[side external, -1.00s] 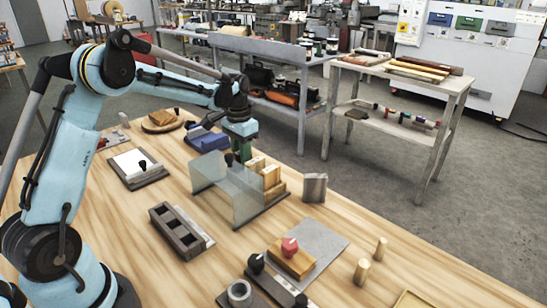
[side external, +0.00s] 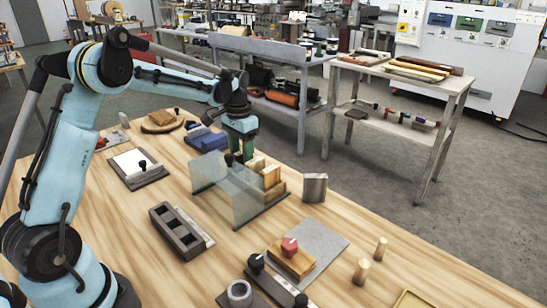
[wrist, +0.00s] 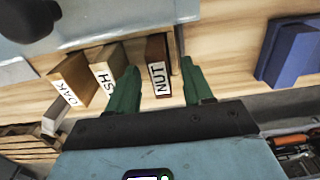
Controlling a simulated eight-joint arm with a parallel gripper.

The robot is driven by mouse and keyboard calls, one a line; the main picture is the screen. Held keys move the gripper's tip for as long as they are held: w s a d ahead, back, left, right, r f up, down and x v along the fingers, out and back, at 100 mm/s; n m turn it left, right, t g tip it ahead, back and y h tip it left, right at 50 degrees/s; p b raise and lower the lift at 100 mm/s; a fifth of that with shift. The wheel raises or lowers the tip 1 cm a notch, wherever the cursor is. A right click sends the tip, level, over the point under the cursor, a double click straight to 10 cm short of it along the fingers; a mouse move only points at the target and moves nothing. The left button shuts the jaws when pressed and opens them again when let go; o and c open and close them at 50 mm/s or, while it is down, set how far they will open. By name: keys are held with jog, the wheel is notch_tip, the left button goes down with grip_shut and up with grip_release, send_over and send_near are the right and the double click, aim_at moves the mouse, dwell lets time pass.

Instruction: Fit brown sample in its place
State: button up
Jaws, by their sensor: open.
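The brown sample is the dark brown block labelled NUT (wrist: 157,65) in the wrist view. My gripper (wrist: 160,68) is open, with its two green fingers apart on either side of this block. Gaps show between the block and both fingers, so it is not clamped. In the side view my gripper (side external: 240,154) points down behind a clear screen (side external: 222,190), and the brown block cannot be made out. A dark tray with square compartments (side external: 175,231) lies in front of the screen, with a pale strip along one side. Its compartments look empty.
Lighter blocks, one labelled OAK (wrist: 70,80) and one with a partly hidden label ending SH (wrist: 104,74), stand left of the fingers. A blue holder (wrist: 288,52) is to the right. A grey block (side external: 315,188) stands beyond the screen's right end.

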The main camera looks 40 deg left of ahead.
notch_tip(320, 180, up, 11)
jog(key=s+d+r+t, duration=0.2)
jog(key=s+d+t, duration=0.2)
jog(key=s+d, duration=0.55)
jog(key=s+d+f+t, duration=0.3)
jog(key=s+d+f, duration=0.2)
jog(key=s, duration=0.3)
jog(key=shift+d+f, duration=0.25)
jog(key=shift+d, duration=0.1)
dwell(0.3)
